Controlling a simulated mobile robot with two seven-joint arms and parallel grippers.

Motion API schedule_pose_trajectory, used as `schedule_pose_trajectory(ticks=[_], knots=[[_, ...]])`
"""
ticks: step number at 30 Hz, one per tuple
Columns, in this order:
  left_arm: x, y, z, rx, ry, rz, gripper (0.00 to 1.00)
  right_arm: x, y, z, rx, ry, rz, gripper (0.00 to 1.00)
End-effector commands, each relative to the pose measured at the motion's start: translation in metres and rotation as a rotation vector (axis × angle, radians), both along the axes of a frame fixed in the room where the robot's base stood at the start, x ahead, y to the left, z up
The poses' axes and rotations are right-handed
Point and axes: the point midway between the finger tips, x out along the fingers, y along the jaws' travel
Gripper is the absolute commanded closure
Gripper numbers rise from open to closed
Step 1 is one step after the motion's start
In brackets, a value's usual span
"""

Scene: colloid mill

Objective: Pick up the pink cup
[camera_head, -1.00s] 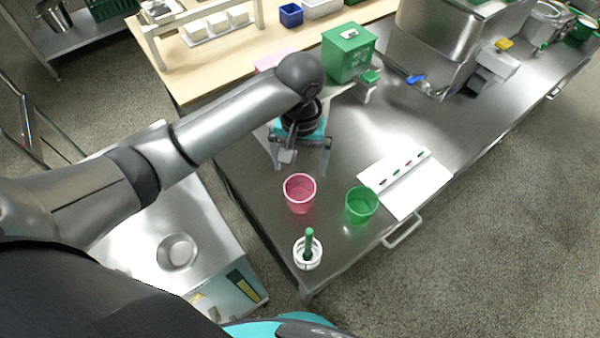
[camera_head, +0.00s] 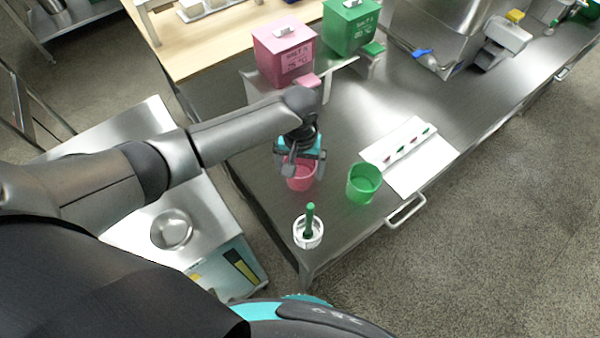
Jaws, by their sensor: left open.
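The pink cup (camera_head: 302,183) stands upright on the steel table, and its upper part is partly hidden by my left gripper. My left gripper (camera_head: 302,172) is open, pointing down over the cup, with one finger toward each side of it. I cannot tell whether the fingers touch the cup. My right gripper is not in view.
A green cup (camera_head: 363,184) stands close to the right of the pink cup. A white holder with a green-handled tool (camera_head: 308,231) stands in front. A white board (camera_head: 410,165) lies to the right. Pink (camera_head: 284,52) and green (camera_head: 351,27) boxes stand behind.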

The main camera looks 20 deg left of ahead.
Motion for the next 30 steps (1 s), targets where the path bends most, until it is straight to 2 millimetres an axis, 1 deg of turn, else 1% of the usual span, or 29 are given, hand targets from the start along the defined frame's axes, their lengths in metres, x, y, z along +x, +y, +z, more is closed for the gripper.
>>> schedule_pose_trajectory(ticks=[1, 3, 10, 11, 30], knots=[[-0.0003, 0.0000, -0.0073, 0.000, 0.001, 0.000, 0.00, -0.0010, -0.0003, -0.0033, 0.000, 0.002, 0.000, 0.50], [-0.0003, 0.0001, -0.0114, 0.001, 0.000, 0.000, 0.00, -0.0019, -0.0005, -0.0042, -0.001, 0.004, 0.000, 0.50], [-0.0002, -0.0002, -0.0118, 0.000, -0.001, -0.001, 0.00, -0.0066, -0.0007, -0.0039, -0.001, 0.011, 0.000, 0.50], [-0.0002, -0.0002, -0.0117, 0.000, -0.001, -0.001, 0.01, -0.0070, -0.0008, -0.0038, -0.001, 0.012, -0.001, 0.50], [-0.0001, 0.0000, -0.0115, 0.000, -0.001, 0.000, 0.73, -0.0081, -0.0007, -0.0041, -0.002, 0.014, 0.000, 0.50]])
